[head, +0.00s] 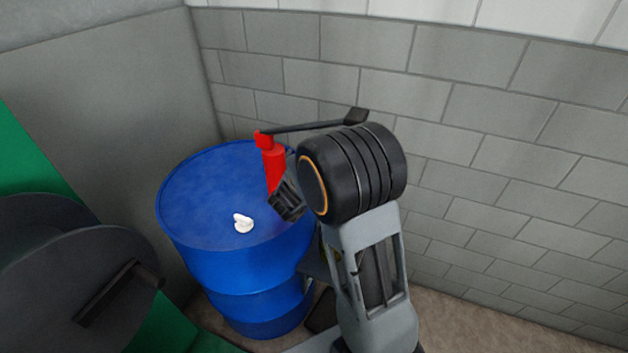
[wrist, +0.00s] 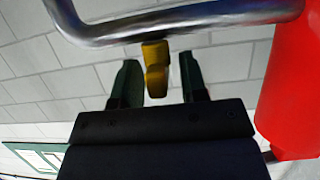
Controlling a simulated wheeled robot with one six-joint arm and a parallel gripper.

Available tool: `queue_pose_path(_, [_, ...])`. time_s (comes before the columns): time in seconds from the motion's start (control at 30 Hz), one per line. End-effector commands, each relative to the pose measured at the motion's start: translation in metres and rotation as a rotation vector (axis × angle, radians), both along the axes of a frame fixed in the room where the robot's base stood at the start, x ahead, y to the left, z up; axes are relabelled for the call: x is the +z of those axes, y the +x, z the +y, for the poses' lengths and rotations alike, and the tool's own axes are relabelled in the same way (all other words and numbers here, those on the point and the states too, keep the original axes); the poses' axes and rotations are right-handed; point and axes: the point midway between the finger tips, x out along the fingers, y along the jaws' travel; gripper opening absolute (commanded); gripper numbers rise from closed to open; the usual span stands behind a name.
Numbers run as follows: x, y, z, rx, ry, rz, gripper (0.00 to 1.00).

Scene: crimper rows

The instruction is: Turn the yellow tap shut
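The yellow tap (wrist: 155,68) shows in the wrist view, hanging just below a shiny metal pipe (wrist: 180,22). My gripper (wrist: 157,82) is open, with one dark finger on each side of the tap. Gaps show between the tap and both fingers. I cannot tell from this view how deep the tap sits between them. In the head view my arm is at the barrel's right side, and I cannot make out the tap there.
A blue barrel (head: 205,200) carries a red hand pump (head: 272,165) with a dark lever and a small white item (head: 243,223). The pump's red body (wrist: 295,85) is close on the right in the wrist view. A block wall (head: 480,110) stands behind.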

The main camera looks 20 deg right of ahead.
Motion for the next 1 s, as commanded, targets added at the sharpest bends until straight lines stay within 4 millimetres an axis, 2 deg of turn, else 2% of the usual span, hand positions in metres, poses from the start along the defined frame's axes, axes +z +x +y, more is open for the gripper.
queue_pose_path(0.37, [0.005, -0.005, 0.007, 0.004, 0.0, -0.002, 0.4])
queue_pose_path(0.8, [0.038, -0.057, 0.066, 0.005, 0.001, -0.004, 0.4])
queue_pose_path(1.0, [0.048, -0.075, 0.086, 0.005, 0.001, -0.002, 0.4])
